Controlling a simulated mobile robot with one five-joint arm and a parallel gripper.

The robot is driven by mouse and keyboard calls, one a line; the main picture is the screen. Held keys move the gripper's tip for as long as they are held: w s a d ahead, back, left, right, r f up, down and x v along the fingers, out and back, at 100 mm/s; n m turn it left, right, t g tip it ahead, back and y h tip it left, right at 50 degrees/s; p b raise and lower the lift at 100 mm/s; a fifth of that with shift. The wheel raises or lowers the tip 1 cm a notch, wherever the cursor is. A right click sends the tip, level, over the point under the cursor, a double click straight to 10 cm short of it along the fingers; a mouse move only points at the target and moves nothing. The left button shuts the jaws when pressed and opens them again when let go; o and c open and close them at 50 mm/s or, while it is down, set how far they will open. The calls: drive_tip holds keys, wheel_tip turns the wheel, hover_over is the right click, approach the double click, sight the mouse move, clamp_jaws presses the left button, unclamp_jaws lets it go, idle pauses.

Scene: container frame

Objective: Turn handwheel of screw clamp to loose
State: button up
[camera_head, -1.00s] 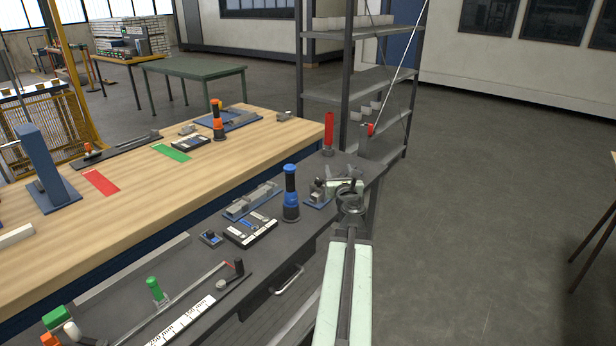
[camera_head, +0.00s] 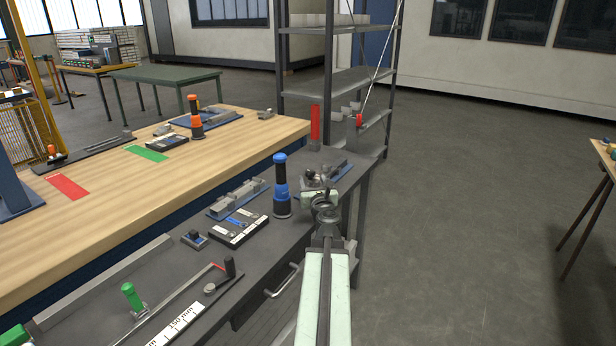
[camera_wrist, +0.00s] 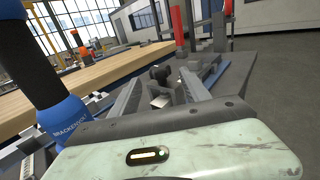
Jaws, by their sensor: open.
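The screw clamp (camera_head: 338,172) sits on a blue base at the far end of the dark bench; my arm partly covers it. In the wrist view its dark, knob-like part (camera_wrist: 160,73), likely the handwheel, shows between and beyond my finger tips. My gripper (camera_head: 317,182) is over the bench end. In the wrist view my gripper (camera_wrist: 160,81) has its two grey fingers spread apart, with nothing clearly held between them. I cannot tell whether a finger touches the handwheel.
A black post with blue parts (camera_head: 281,190) stands close left of my gripper; it also fills the left of the wrist view (camera_wrist: 62,115). A red cylinder (camera_head: 315,125) stands behind. A wooden table (camera_head: 240,130) is at left.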

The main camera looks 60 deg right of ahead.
sight(309, 170)
drive_tip(key=x, duration=0.8)
drive_tip(key=shift+a, duration=0.1)
drive_tip(key=shift+c, duration=0.3)
clamp_jaws()
